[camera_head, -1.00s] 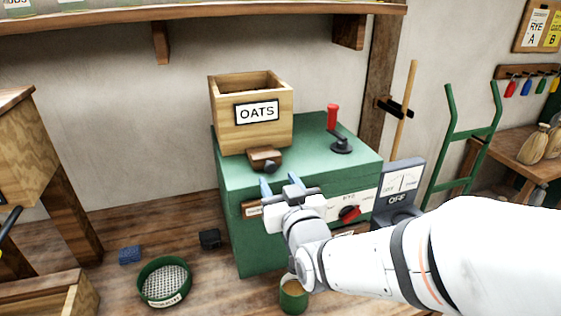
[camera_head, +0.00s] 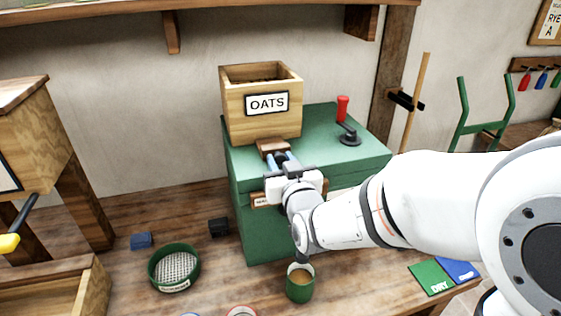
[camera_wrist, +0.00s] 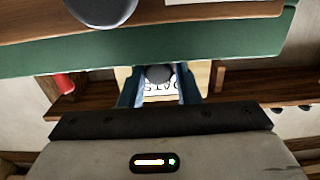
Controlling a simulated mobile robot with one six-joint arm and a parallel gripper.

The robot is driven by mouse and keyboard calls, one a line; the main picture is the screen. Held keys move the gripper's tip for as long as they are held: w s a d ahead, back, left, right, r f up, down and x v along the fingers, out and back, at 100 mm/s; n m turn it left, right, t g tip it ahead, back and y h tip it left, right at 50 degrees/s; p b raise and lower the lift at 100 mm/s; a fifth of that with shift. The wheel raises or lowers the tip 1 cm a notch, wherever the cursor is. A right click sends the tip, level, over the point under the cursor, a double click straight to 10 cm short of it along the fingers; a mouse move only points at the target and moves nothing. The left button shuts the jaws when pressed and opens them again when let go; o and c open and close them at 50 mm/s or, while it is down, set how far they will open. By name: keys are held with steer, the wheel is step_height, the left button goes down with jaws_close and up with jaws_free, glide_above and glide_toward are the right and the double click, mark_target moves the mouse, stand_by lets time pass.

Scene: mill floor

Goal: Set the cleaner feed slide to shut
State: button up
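The green cleaner (camera_head: 245,175) stands on the bench with the wooden OATS hopper (camera_head: 237,115) on top. A brown wooden slide (camera_head: 268,147) juts out at the hopper's lower front. My gripper (camera_head: 279,158) is right in front of this slide, with its two blue fingers pointing at it. In the wrist view my gripper (camera_wrist: 160,88) has its fingers apart, and a dark round knob (camera_wrist: 159,73) shows between their tips with clear gaps beside it. Whether the fingertips reach past the knob I cannot tell. The OATS label shows upside down behind it.
A red-handled crank (camera_head: 342,112) stands on the cleaner's top. My arm covers most of the cleaner's front panel. A green cup (camera_head: 300,288), a round sieve (camera_head: 174,268) and blue and black blocks (camera_head: 218,227) are on the bench. A wooden shelf (camera_head: 120,15) runs above.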

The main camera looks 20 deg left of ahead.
jaws_close()
steer(key=shift+b+x, duration=1.1)
steer(key=shift+b, duration=0.05)
steer(key=shift+w+a, duration=0.1)
steer(key=shift+w, duration=0.15)
steer(key=shift+o, duration=2.1)
jaws_free()
steer(key=shift+s, duration=0.15)
